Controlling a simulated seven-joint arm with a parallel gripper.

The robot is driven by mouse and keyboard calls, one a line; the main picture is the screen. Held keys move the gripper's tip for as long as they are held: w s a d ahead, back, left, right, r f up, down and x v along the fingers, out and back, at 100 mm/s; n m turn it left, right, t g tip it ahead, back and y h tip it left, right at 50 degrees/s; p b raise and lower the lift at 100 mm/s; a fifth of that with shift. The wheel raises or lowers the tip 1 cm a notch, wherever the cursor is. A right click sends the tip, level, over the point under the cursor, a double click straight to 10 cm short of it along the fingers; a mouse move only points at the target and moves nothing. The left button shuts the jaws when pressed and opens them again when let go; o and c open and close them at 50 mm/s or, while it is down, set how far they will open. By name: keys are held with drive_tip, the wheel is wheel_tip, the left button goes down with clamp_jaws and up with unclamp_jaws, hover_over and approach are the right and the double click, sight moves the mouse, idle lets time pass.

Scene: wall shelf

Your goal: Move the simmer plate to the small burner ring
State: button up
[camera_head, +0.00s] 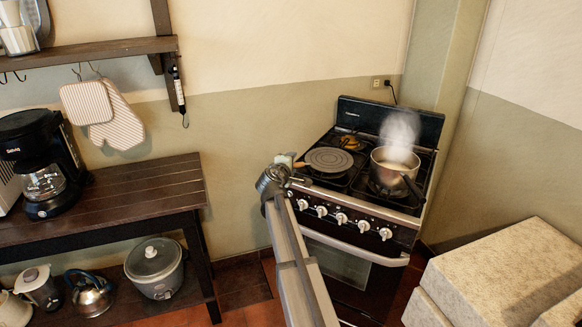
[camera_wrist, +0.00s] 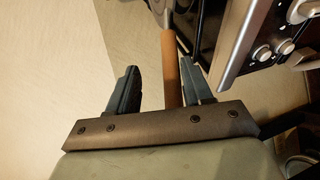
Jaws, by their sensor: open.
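The simmer plate (camera_head: 329,160) is a round grey disc lying over the front left of the stove top. Its wooden handle (camera_wrist: 171,62) points toward my gripper in the wrist view. My gripper (camera_wrist: 159,68) is open, with the handle between its two fingers and nearer the right one. I cannot tell whether either finger touches it. In the head view my gripper (camera_head: 288,160) is at the stove's left edge, partly hiding the handle. A burner ring with a yellowish centre (camera_head: 350,143) shows at the back left, behind the plate.
A steaming pot (camera_head: 394,171) stands on the stove's right side, its dark handle pointing forward. Control knobs (camera_head: 342,218) line the stove front. A dark wooden table (camera_head: 140,185) with a coffee maker (camera_head: 42,165) stands left. Pale blocks (camera_head: 505,275) sit at the lower right.

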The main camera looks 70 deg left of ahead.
drive_tip(key=v, duration=1.2)
drive_tip(key=shift+w, duration=0.1)
